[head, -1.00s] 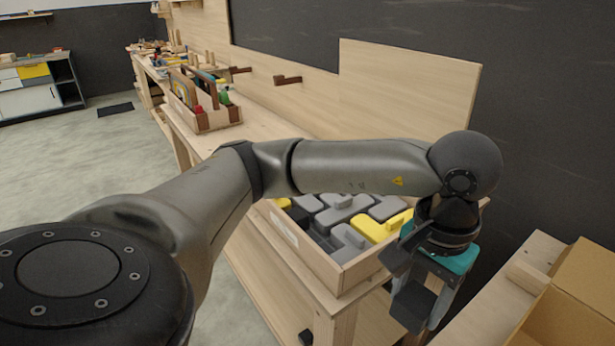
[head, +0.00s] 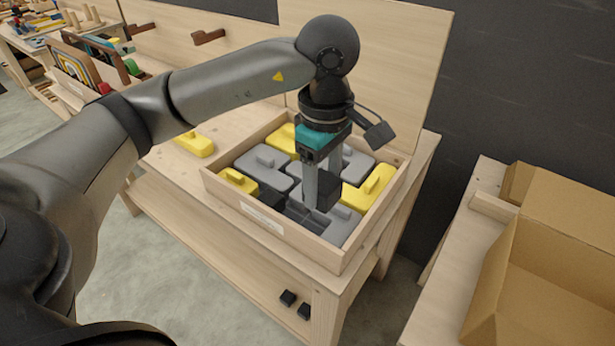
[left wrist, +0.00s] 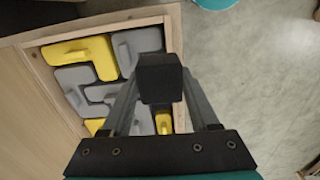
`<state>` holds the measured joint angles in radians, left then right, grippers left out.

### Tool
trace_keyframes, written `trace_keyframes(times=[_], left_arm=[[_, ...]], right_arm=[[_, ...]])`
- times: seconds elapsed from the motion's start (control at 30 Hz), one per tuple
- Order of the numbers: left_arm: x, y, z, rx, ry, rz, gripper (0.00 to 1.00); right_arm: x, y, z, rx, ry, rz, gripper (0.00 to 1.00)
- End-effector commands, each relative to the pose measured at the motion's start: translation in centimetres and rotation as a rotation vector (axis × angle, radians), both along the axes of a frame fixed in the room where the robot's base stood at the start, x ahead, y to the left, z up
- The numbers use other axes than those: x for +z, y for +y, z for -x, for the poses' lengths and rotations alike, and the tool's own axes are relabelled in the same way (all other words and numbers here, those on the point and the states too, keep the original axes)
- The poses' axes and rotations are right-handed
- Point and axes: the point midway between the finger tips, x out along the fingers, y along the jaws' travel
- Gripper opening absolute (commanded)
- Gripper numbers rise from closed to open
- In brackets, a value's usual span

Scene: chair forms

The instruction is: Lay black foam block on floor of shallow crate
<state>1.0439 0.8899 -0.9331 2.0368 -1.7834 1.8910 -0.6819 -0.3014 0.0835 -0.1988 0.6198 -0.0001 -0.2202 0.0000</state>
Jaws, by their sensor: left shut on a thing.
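My left gripper (head: 321,192) points down over the shallow crate (head: 342,262) and is shut on a black foam block (head: 327,188). In the left wrist view, the black block (left wrist: 160,79) sits between the two fingers, with the crate (left wrist: 100,27) behind it. The crate is a pale wooden tray on the workbench, holding several grey and yellow foam blocks. The held block overlaps the crate's front part in the head view; whether it touches anything there I cannot tell. Dark areas (head: 273,197) show near the crate's front wall. My right gripper is out of view.
A loose yellow block (head: 195,144) lies on the bench left of the crate. A wooden tote (head: 85,65) stands farther left. An open cardboard box (head: 550,270) is on a separate bench at right.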

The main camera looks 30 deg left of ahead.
Motion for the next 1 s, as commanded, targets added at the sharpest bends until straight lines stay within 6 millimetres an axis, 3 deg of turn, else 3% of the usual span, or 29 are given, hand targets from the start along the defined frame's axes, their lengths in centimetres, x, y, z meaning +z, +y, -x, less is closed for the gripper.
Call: trace_keyframes(times=[0.6, 0.87, 1.0], left_arm=[[4.3, 4.1, -2.0, 1.314, 0.007, 0.006, 0.02], [4.8, 4.9, -2.3, 1.583, 0.009, 0.005, 0.02], [3.3, 5.0, -2.3, 1.615, 0.012, 0.002, 0.02]], right_arm=[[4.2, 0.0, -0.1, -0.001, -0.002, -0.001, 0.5], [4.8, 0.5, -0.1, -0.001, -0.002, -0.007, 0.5], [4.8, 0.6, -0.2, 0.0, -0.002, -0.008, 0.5]])
